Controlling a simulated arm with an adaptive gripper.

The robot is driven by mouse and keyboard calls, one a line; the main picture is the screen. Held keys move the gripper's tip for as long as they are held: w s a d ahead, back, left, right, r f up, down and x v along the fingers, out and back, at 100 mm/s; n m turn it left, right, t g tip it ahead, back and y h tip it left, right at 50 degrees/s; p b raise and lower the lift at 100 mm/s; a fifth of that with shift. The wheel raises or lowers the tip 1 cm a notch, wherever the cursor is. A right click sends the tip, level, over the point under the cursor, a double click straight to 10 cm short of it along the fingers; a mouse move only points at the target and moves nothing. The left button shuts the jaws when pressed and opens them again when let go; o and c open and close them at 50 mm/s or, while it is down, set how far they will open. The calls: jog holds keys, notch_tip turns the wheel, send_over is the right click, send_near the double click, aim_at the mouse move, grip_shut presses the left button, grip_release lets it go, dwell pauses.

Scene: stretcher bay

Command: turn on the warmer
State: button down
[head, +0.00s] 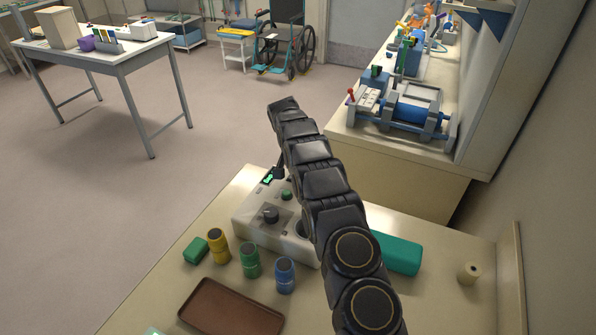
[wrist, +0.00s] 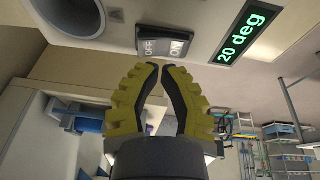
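The warmer (head: 250,210) is a pale box on the near table, with a dark knob, a green button and a lit green display (head: 268,178). In the wrist view the display (wrist: 241,32) reads "20 deg". Beside it is a grey rocker switch (wrist: 167,43) marked OFF and ON; I cannot tell which side is pressed. My gripper (wrist: 161,67) has its two yellow-backed fingers closed together at the tips, empty, just short of the switch near its ON side. Contact cannot be made out. In the head view my gripper (head: 279,173) is small and partly hidden by my arm.
Yellow, green and blue jars (head: 250,260), a green block (head: 196,250) and a brown tray (head: 232,308) lie in front of the warmer. A side counter (head: 400,160) with equipment stands behind.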

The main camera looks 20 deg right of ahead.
jog(key=w+a+v, duration=0.1)
jog(key=w+v, duration=0.1)
jog(key=v, duration=0.9)
jog(key=shift+s+a+r, duration=0.15)
jog(key=shift+a+r, duration=0.05)
jog(key=shift+r, duration=0.15)
jog(key=s+a+r+n+g+y, duration=0.1)
jog(key=s+a+r+n, duration=0.1)
jog(key=s+r, duration=0.6)
jog(key=s+a+r+n+g, duration=0.1)
jog(key=s+a+r+n, duration=0.15)
jog(key=s, duration=0.95)
jog(key=s+a+f+n+g+y, duration=0.1)
jog(key=s+a+n, duration=0.1)
jog(key=s, duration=1.2)
jog(key=s+a+f+n, duration=0.1)
jog(key=s+a+n, duration=0.1)
jog(key=s, duration=1.3)
jog(key=shift+s+a+g+y, duration=0.15)
jog(key=shift+a+g+y, duration=0.25)
jog(key=shift+a, duration=0.05)
